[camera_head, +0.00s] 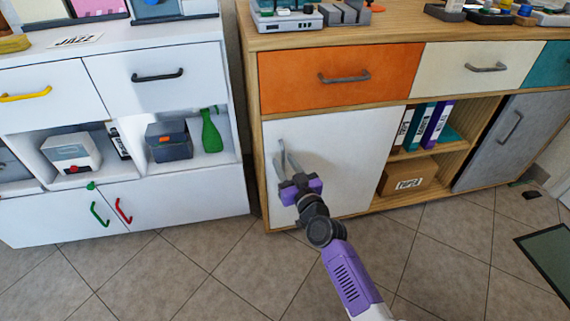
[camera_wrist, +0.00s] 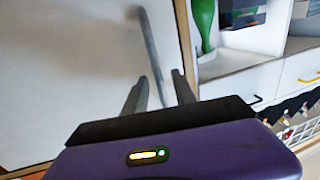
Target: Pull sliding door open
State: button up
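The white door (camera_head: 345,150) covers the left part of the wooden cabinet's lower section, and its left edge meets the cabinet's side frame. Its upright grey bar handle (camera_head: 282,149) is near that left edge. My gripper (camera_head: 284,163) is at the lower part of the handle, fingers pointing at the door. In the wrist view, the handle (camera_wrist: 150,48) runs down between the two separated fingers of my gripper (camera_wrist: 158,78), with gaps visible on both sides. Contact with the handle cannot be seen. The handle's lower end is hidden by my gripper.
Right of the white door is an open shelf with binders (camera_head: 423,126) and a cardboard box (camera_head: 407,178). A grey door (camera_head: 510,140) is farther right. An orange drawer (camera_head: 338,78) is above. A white cabinet (camera_head: 175,205) stands at left. The tiled floor in front is clear.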

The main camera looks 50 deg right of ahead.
jog(key=shift+c, duration=0.2)
grip_shut()
dwell(1.3)
